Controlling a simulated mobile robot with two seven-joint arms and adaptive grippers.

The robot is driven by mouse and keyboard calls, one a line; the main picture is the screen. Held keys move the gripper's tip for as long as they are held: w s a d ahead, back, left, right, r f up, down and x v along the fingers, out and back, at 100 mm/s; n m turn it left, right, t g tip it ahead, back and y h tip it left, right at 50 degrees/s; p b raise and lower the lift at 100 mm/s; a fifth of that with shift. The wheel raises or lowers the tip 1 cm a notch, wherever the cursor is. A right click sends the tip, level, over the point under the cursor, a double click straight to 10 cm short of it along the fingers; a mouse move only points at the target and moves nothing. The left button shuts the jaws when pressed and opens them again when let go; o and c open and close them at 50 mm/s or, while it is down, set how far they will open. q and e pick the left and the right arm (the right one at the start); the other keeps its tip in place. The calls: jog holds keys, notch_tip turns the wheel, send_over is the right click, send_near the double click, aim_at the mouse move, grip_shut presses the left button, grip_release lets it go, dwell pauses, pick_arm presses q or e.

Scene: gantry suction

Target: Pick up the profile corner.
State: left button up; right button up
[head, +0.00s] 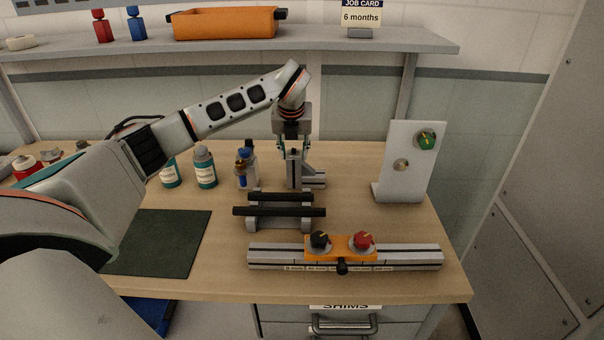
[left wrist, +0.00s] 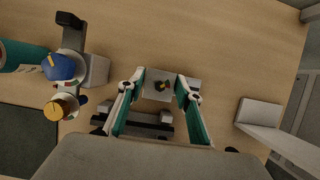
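The profile corner (head: 294,172) is a grey slotted metal piece with an upright post and a short foot pointing right, standing on the bench. In the left wrist view its top end (left wrist: 160,85) shows between my fingers. My left gripper (head: 294,149) points straight down over the post, with one finger on each side of its top. The fingers are spread, and in the head view gaps show beside the post. The left wrist view also shows the open fingers (left wrist: 161,76). I cannot tell whether either finger touches the post. My right gripper is not in view.
A blue-topped valve piece (head: 243,168) and bottles (head: 205,168) stand left of the corner. A rack with black bars (head: 279,220) and a rail with knobs (head: 345,258) lie in front. A grey panel stand (head: 405,160) is to the right. A shelf (head: 330,43) runs behind.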

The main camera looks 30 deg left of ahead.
pick_arm(q)
grip_shut()
jog(key=shift+r, duration=0.1)
